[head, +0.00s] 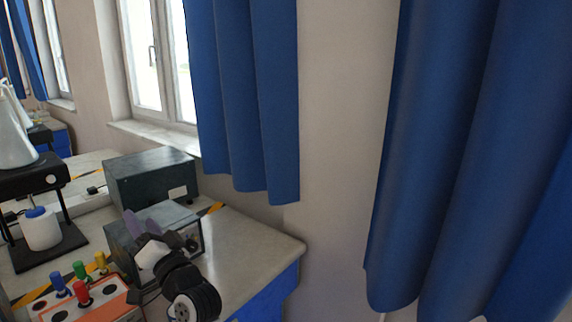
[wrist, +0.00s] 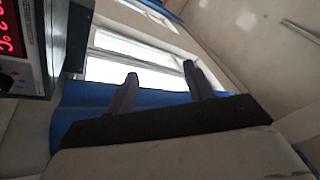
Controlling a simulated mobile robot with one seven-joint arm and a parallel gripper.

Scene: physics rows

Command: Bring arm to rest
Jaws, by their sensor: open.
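My gripper (head: 143,222) shows in the lower left of the head view, above the bench and in front of a dark grey instrument box. Its two fingers are apart with nothing between them. In the wrist view my gripper (wrist: 158,88) has both fingers spread, with only the window and blue curtain behind them. My black and white arm runs down from it to the bottom edge of the head view.
The bench top (head: 262,245) has a clear patch at right. Dark boxes (head: 150,180) stand behind my gripper. A white bottle (head: 41,230) is at left. Blue curtains (head: 250,100) hang nearby. A red display (wrist: 12,35) is close.

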